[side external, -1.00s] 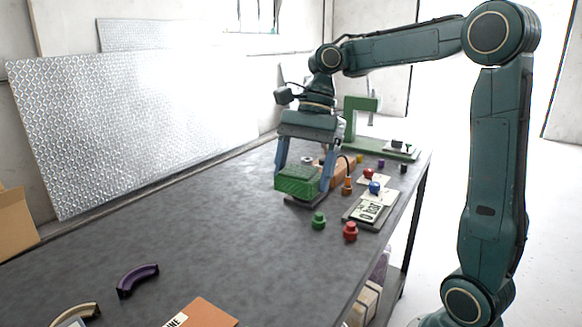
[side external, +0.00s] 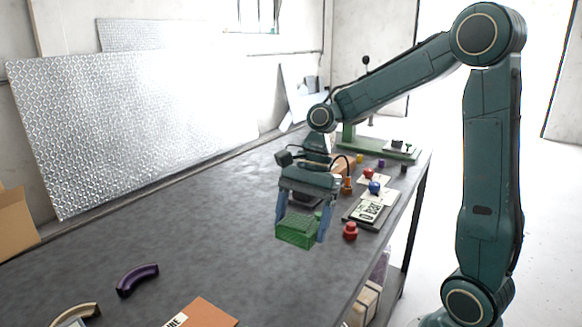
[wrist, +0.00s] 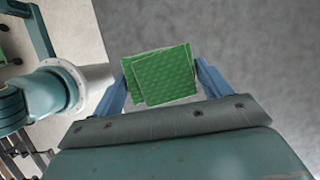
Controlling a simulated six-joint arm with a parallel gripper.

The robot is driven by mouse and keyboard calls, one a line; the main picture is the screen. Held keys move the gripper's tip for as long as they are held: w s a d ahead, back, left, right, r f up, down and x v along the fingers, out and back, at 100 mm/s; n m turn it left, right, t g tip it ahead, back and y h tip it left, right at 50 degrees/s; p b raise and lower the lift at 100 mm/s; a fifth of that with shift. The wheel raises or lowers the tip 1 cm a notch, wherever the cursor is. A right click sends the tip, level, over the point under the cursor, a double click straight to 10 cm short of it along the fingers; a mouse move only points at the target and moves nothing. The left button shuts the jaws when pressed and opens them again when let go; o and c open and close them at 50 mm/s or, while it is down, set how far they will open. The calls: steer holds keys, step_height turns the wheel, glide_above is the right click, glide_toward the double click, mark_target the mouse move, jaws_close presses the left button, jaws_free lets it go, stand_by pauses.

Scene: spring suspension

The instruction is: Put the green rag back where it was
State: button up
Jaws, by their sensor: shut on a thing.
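The green rag (side external: 297,231) is a folded, textured block held between the two blue fingers of my gripper (side external: 300,228). In the side external view it hangs over the grey table, near its right edge; its exact height above the surface is hard to tell. In the wrist view the rag (wrist: 162,75) sits level between the fingertips of my gripper (wrist: 160,80), gripped at its left and right sides. The place where the rag was before cannot be told from these frames.
A red knobbed piece (side external: 350,231) stands right of the rag. Beyond it lie a plate with a printed label (side external: 370,211), a blue knob (side external: 374,188) and a green press-like stand (side external: 375,148). A purple curved handle (side external: 138,279) lies at front left. The table's middle left is clear.

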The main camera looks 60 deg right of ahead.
glide_above(297, 276)
steer(key=d, duration=0.1)
steer(key=f, duration=0.5)
steer(key=shift+d, duration=0.2)
steer(key=shift+f, duration=2.1)
steer(key=shift+f, duration=0.2)
steer(key=o, duration=1)
steer(key=shift+c, duration=0.2)
steer(key=shift+r, duration=0.1)
steer(key=v, duration=1.2)
steer(key=shift+a+r, duration=0.1)
steer(key=shift+r, duration=0.05)
